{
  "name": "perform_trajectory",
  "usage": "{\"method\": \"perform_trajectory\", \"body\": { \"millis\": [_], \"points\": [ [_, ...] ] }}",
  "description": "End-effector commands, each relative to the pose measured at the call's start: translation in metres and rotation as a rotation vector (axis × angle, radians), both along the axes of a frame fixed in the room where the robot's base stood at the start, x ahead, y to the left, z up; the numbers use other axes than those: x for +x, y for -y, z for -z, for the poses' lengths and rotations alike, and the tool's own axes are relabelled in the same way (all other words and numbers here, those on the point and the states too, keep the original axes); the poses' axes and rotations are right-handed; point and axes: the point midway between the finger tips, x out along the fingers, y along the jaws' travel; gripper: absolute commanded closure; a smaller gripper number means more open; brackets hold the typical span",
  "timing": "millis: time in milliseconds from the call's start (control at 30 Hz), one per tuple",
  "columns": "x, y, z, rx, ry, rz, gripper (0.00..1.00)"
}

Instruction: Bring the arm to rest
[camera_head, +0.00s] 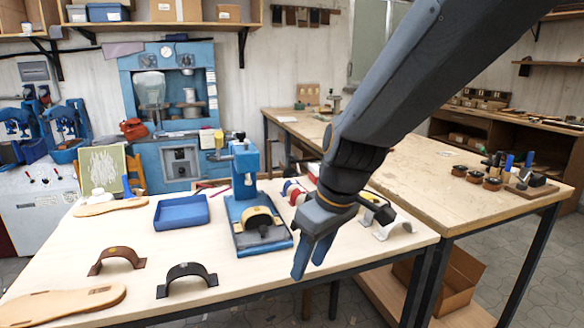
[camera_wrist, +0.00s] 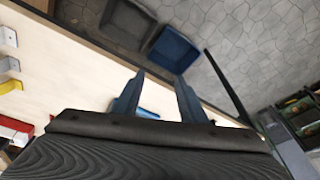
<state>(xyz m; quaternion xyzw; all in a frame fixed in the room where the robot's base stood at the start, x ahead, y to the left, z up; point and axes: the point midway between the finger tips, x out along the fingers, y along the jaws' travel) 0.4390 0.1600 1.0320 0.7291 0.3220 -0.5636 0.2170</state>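My gripper (camera_head: 312,258) hangs from my arm over the front edge of the worktable (camera_head: 345,262), fingers pointing down. In the wrist view my gripper (camera_wrist: 159,80) shows two fingers spread apart, with nothing held between their tips. The fingertips look clear of the table and of the things on it. The arm reaches in from the upper right and hides part of the table behind it.
A blue press (camera_head: 245,190) stands left of the gripper, beside a blue tray (camera_head: 181,212). A brown strap (camera_head: 117,257), a black strap (camera_head: 187,275) and a sole (camera_head: 62,304) lie left. Blue bin (camera_wrist: 174,49) stands on the floor.

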Motion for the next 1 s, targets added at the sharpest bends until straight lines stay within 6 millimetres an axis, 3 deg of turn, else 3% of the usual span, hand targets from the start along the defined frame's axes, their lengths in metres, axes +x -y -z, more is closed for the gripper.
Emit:
{"method": "perform_trajectory", "body": {
  "millis": [167,333,500,633,1000],
  "points": [
    [-0.012,0.053,0.033,-0.045,-0.064,0.228,0.62],
    [-0.038,0.113,0.07,-0.095,-0.135,0.514,0.62],
    [-0.063,0.15,0.093,-0.125,-0.177,0.725,0.62],
    [-0.07,0.16,0.098,-0.131,-0.186,0.78,0.62],
    [-0.07,0.16,0.098,-0.131,-0.186,0.783,0.62]
  ]
}}
